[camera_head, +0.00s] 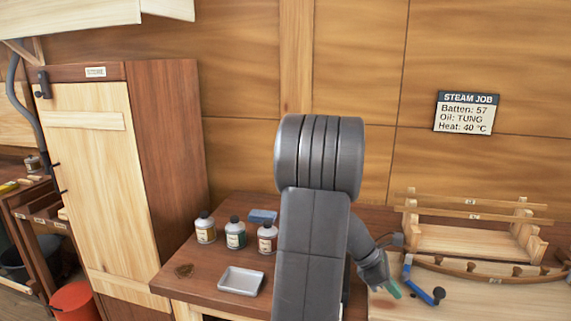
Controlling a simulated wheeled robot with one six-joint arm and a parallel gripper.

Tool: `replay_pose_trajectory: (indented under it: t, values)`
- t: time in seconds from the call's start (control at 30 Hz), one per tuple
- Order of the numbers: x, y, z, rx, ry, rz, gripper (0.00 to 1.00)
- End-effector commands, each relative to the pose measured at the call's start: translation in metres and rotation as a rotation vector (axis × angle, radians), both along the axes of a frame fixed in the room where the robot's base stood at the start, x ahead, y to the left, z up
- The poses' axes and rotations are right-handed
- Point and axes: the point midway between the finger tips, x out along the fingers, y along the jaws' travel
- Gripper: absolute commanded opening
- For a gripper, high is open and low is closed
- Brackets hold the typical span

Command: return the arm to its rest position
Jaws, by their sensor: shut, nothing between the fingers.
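My arm rises in the middle of the camera_head view, with a thick grey upper joint above a grey link. Its lower part comes out to the right of that link and slants down to my gripper (376,272), which is small and partly hidden. The gripper is shut and empty. It is over the left part of the light wooden bench at the right. A green piece (391,289) shows right beside its tip; I cannot tell whether they touch. A blue tool with a black knob (424,294) lies just right of it.
A wooden rack (470,241) stands at the right. A tall cabinet (97,178) and a red bucket (74,299) are at the left.

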Motion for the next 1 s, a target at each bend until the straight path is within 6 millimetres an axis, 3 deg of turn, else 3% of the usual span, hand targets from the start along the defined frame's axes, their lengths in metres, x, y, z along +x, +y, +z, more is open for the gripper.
replay_pose_trajectory:
  t: [0.43, 1.0]
  values:
    - [0.013, 0.042, 0.05, 0.0, -0.003, -0.024, 0.0]
    - [0.013, 0.047, 0.056, 0.002, -0.003, -0.023, 0.0]
